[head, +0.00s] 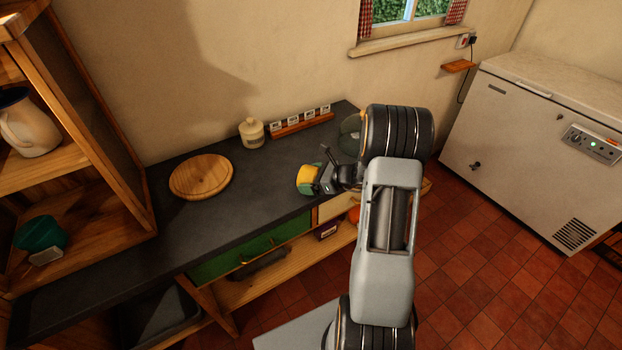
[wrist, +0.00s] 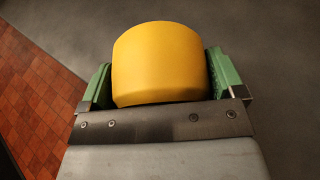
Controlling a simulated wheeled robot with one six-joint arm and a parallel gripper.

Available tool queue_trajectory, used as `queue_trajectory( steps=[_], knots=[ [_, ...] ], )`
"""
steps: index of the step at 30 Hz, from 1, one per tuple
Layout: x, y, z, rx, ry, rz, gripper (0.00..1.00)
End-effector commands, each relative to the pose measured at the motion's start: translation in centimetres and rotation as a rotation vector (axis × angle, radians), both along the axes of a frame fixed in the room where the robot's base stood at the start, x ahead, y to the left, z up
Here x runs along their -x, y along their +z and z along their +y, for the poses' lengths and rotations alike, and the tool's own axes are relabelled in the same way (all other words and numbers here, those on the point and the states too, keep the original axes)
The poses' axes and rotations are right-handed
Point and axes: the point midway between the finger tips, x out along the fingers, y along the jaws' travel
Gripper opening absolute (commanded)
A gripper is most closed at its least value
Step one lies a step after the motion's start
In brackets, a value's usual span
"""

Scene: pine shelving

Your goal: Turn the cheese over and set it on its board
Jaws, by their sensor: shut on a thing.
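The cheese (head: 307,173) is a plain yellow, short round block. My gripper (head: 312,182) is shut on it near the front edge of the dark worktop, toward its right end. In the wrist view the cheese (wrist: 160,62) sits between the two green fingers of my gripper (wrist: 160,84), one on each side. I cannot tell whether its underside touches the worktop. The board (head: 201,177) is a round, pale wooden disc lying bare on the worktop, to the left of my gripper and apart from it.
A lidded cream jar (head: 251,132) and a wooden rack of cards (head: 302,121) stand along the wall. A dark green rounded thing (head: 350,132) is partly hidden behind my arm. The worktop (head: 255,185) between board and cheese is clear. Shelving (head: 104,150) rises at the left.

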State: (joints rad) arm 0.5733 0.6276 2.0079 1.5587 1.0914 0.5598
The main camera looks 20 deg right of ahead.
Motion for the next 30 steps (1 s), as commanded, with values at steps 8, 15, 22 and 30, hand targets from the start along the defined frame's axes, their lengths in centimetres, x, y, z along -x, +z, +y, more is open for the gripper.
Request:
queue_trajectory(
  steps=[8,15,22,30],
  knots=[
    [0.0,0.0,0.0,0.001,0.0,-0.001,0.95],
    [0.0,0.0,0.0,0.0,0.0,0.001,1.0],
    [1.1,0.7,-1.2,0.0,-0.004,-0.002,1.0],
    [4.8,3.0,-4.7,0.002,-0.005,-0.003,1.0]
  ],
)
